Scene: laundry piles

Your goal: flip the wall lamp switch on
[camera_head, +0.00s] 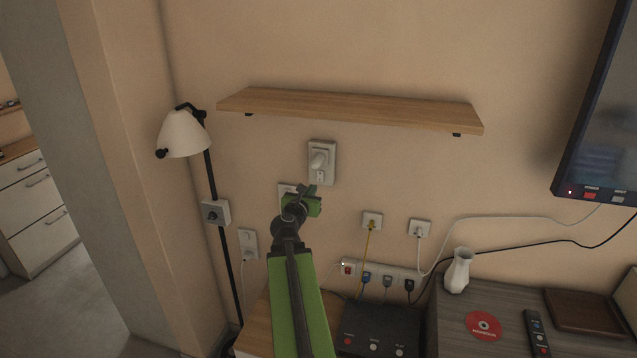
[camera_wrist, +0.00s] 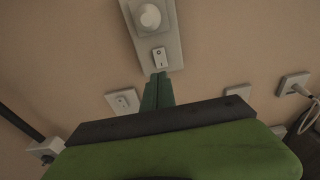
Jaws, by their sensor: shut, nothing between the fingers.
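A white wall plate (camera_head: 330,148) is mounted under the wooden shelf, with a rounded white lamp or knob (camera_head: 319,159) on it. A small rocker switch (camera_head: 320,177) sits below that knob. In the wrist view the plate (camera_wrist: 172,30) is at the top centre, with the round white part (camera_wrist: 149,16) above the rocker switch (camera_wrist: 159,57). My gripper (camera_head: 313,190) is just below the plate. In the wrist view its fingertips (camera_wrist: 160,75) are shut, empty and overlap the plate's lower edge, just under the rocker. I cannot tell whether they touch it.
A wooden shelf (camera_head: 350,108) juts out above the plate. A standing lamp (camera_head: 184,134) with a grey switch box (camera_head: 215,212) is at left. A power strip (camera_head: 378,269) with several plugs, a vase (camera_head: 458,271) and a black box (camera_head: 379,331) are lower right. A television (camera_head: 606,120) is at right.

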